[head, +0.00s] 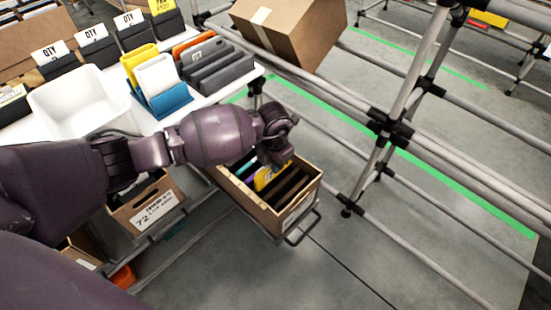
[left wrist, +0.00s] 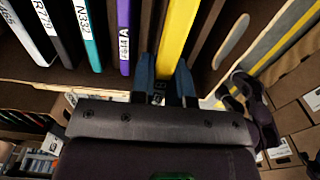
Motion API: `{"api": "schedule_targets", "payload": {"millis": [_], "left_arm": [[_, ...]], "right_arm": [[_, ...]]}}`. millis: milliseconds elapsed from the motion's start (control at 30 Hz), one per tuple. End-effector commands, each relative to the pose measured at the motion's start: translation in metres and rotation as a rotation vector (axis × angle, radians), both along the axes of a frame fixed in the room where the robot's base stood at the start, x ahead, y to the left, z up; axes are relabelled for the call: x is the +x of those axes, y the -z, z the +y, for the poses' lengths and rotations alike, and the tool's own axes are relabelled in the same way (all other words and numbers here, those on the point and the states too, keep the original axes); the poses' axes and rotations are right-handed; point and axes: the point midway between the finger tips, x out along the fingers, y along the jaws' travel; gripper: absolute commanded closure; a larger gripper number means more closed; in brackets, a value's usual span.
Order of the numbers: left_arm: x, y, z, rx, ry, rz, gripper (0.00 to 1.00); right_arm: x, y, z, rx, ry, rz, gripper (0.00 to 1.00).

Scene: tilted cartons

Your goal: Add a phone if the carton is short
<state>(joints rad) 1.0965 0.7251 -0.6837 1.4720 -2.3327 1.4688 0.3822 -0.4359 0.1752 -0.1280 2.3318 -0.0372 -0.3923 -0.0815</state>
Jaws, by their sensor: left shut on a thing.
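A brown carton (head: 262,206) with dark dividers sits tilted on a rack below my left arm in the head view. My left gripper (head: 275,165) is over it, its fingertips partly hidden. In the left wrist view the gripper (left wrist: 164,82) is shut on a yellow phone (left wrist: 178,35), which stands in a slot of the carton. Left of it stand a purple phone (left wrist: 124,38), a teal phone (left wrist: 87,32), a grey phone (left wrist: 52,30) and a white phone (left wrist: 28,28). The slots to the right look empty. My right gripper is not seen.
A white table holds a white bin (head: 75,100) and upright yellow, white, blue, orange and grey phones. Another carton (head: 150,205), labelled 72, sits left of the first. A closed box (head: 290,28) rests on the pipe rack (head: 375,120) at the right.

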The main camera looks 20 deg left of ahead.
Motion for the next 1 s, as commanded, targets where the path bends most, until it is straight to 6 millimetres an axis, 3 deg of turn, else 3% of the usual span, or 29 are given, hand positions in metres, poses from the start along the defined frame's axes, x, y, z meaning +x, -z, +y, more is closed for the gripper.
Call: {"api": "schedule_targets", "payload": {"millis": [1000], "left_arm": [[0.000, 0.058, 0.000, -0.001, 0.000, 0.001, 1.00]], "right_arm": [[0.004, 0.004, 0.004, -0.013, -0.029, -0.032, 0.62]]}}
